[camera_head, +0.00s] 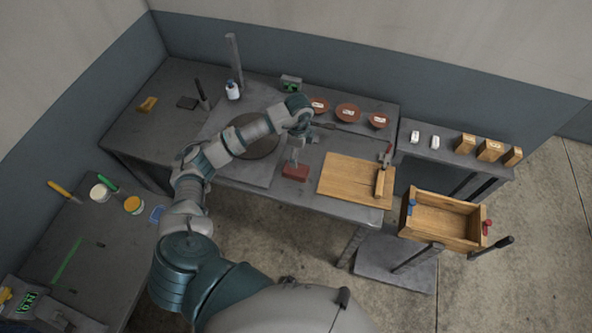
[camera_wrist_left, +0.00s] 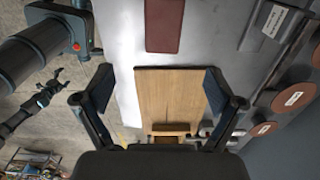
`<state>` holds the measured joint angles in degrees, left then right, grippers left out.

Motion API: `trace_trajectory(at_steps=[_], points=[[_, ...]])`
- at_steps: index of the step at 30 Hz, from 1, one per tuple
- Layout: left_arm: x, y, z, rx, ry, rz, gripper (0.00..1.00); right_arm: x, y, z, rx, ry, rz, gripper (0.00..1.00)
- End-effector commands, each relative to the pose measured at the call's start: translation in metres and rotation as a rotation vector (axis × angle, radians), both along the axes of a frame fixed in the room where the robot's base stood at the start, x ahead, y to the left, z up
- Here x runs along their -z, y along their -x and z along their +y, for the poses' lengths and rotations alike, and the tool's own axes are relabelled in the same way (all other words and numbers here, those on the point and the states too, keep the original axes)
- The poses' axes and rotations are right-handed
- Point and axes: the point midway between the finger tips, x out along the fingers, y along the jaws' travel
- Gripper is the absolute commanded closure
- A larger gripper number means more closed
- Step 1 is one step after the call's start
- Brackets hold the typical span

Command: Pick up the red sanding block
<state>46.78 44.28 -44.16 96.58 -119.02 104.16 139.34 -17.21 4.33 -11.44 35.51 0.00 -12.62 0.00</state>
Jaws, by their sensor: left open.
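The red sanding block (camera_head: 295,172) lies flat on the grey workbench near its front edge, left of a wooden board (camera_head: 345,180). In the left wrist view the block (camera_wrist_left: 164,25) is at the top edge, partly cut off, beyond the fingertips. My left gripper (camera_head: 297,150) is above the block in the head view. In the left wrist view my left gripper (camera_wrist_left: 158,72) is open and empty, with its fingers spread over the board (camera_wrist_left: 172,90). My right gripper (camera_wrist_left: 52,85) seems to show small at the left of the wrist view; its jaw state is unclear.
A round dark plate (camera_head: 268,148) is left of the block. Several reddish-brown discs (camera_head: 347,112) line the back. A clamp-like tool (camera_head: 386,157) stands at the board's right. A wooden crate (camera_head: 430,240) stands lower right. A side bench (camera_head: 90,262) is at left.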

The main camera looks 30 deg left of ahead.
Motion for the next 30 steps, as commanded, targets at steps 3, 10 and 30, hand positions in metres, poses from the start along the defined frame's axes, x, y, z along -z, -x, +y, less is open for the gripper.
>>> trace_trajectory(at_steps=[3, 10, 30], points=[[0.029, 0.001, 0.0, 0.001, 0.002, 0.005, 0.06, -0.005, 0.0, 0.0, 0.0, 0.0, 0.0, 0.07], [0.068, 0.0, 0.0, 0.002, 0.004, 0.0, 0.06, -0.009, 0.0, -0.001, -0.001, 0.002, 0.0, 0.07], [0.128, -0.003, 0.011, 0.004, 0.004, -0.001, 0.06, -0.019, -0.001, -0.006, -0.002, 0.006, -0.001, 0.07]])
